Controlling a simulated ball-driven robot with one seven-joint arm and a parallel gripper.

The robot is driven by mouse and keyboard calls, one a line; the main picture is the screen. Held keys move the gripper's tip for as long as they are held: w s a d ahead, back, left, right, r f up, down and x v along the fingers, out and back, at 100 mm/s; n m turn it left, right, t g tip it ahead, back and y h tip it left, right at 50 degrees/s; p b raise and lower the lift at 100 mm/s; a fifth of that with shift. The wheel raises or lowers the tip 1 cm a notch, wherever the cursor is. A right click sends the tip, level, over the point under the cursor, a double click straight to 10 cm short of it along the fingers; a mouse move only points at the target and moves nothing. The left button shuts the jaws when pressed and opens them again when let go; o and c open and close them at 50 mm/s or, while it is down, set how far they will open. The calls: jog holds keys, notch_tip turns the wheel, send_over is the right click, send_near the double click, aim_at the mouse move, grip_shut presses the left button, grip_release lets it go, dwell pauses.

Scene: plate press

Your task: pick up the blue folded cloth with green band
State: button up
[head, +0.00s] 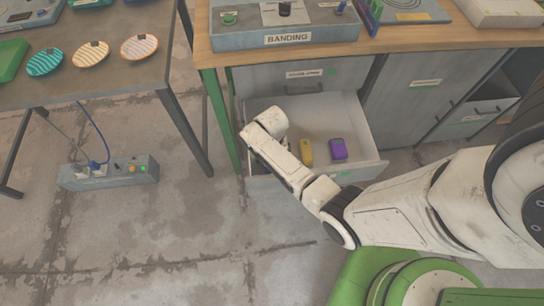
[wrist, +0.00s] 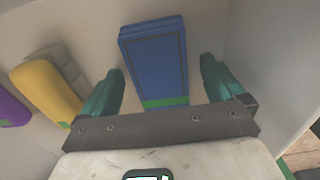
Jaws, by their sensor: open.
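The blue folded cloth (wrist: 153,55) lies flat in the open drawer, seen in the wrist view. Its green band (wrist: 166,102) crosses the end nearest my gripper. My gripper (wrist: 161,66) is open, with one green finger to the left of the cloth and one to the right. The near part of the cloth lies between the fingers, with a gap on each side. I cannot tell how far the fingers are above the drawer floor. In the head view my arm hides the cloth and the fingers.
The drawer (head: 366,140) stands open under the wooden bench with the banding box (head: 287,39). A yellow thing (head: 306,152) and a purple thing (head: 338,149) lie in it to the cloth's right in the head view. Drawer walls are close around the gripper.

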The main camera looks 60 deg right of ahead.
jog(key=shift+f, duration=0.1)
jog(key=shift+c, duration=0.2)
jog(key=c, duration=1.1)
notch_tip(320, 180, up, 10)
jog(key=p, duration=0.1)
jog(key=shift+p, duration=0.4)
